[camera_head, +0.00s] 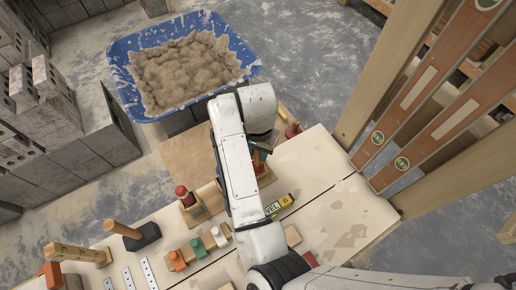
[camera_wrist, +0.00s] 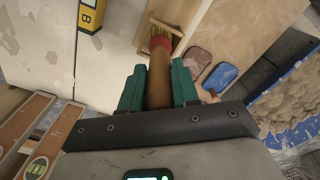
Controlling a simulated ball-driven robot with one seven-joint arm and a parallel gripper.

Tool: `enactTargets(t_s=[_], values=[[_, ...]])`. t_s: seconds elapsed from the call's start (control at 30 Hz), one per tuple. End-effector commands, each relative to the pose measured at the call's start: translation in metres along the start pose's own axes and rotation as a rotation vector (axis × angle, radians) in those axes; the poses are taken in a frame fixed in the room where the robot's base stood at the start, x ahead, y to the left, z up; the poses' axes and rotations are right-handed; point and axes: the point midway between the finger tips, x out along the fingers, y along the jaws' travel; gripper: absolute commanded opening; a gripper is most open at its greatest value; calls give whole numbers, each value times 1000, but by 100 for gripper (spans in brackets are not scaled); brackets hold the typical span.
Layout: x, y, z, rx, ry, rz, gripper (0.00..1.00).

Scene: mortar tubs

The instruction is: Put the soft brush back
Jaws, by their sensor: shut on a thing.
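My gripper (camera_wrist: 158,82) has its teal fingers closed on the brown handle of the soft brush (camera_wrist: 158,68) in the wrist view. The brush has a red collar, and its pale end points away from my gripper into or over a small wooden holder (camera_wrist: 145,35). I cannot tell whether the pale end touches the holder. In the head view my gripper (camera_head: 262,148) is over the work table, and my arm hides most of the brush and holder.
A blue tub (camera_head: 130,88) of mortar stands beyond the table (camera_head: 318,160). A yellow level (camera_head: 279,206) lies close to my arm. A red-topped tool in a wooden block (camera_head: 187,197), several small coloured-handled tools and a hammer (camera_head: 130,233) are on the left. Wooden posts (camera_head: 395,75) stand right.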

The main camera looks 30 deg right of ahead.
Motion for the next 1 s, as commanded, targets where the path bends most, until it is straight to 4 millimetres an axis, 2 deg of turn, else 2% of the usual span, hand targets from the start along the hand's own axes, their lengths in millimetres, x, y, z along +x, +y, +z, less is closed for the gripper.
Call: enactTargets(t_s=[1.0], values=[[7,0,0,0,1,0,0]])
